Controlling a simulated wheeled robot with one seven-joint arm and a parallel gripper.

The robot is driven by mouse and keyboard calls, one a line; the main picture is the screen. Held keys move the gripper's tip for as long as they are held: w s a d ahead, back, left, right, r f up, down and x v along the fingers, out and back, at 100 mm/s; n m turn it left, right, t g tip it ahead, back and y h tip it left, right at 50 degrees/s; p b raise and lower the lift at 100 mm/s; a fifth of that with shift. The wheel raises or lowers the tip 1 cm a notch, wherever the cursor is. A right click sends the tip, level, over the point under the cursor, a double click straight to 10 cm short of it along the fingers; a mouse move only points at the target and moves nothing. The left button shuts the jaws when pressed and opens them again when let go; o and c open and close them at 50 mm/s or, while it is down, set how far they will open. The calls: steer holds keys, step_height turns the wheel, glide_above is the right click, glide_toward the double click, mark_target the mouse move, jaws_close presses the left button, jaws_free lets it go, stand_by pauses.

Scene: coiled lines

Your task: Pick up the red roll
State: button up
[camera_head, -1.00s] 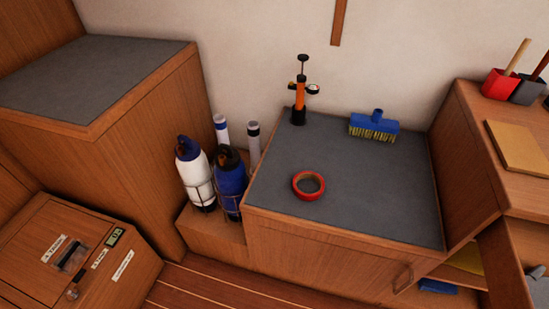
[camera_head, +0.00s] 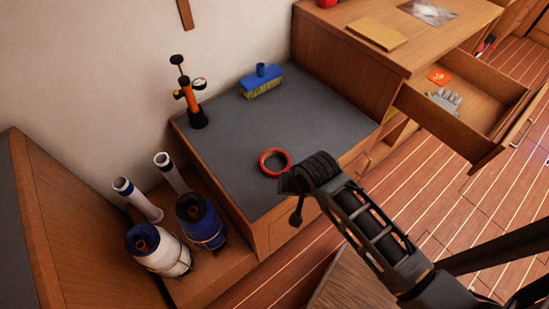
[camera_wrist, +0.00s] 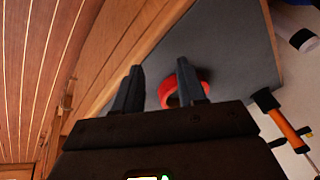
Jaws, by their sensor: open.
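The red roll (camera_head: 274,151) is a ring lying flat on the dark grey top of a low wooden cabinet, near its front edge. My gripper (camera_head: 290,201) is just in front of the roll and higher in the head view, at the cabinet's front edge. In the wrist view the gripper (camera_wrist: 160,66) is open, its two dark fingers apart with nothing held between them. The roll (camera_wrist: 168,90) shows there beyond the right finger, which hides part of it.
White and blue fenders (camera_head: 158,248) are at left. An open drawer (camera_head: 470,110) juts out at right. The grey top around the roll is clear.

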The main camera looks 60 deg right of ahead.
mark_target(288, 167)
steer(key=w+d+r+m+g, duration=0.1)
steer(key=w+d, duration=0.1)
steer(key=w+d+r+m+g+y+p, duration=0.1)
steer(key=d+r, duration=0.1)
steer(key=d, duration=0.1)
steer(key=w+d+r+m+g, duration=0.1)
steer(key=w+d+r+m, duration=0.1)
steer(key=shift+w+d+r+g+p, duration=0.1)
steer(key=shift+w+d+g+p, duration=0.25)
steer(key=shift+g+p, duration=0.05)
steer(key=shift+s+a+f, duration=0.1)
steer(key=shift+a+f, duration=0.05)
steer(key=shift+f, duration=3.65)
steer(key=shift+c, duration=0.4)
jaws_close()
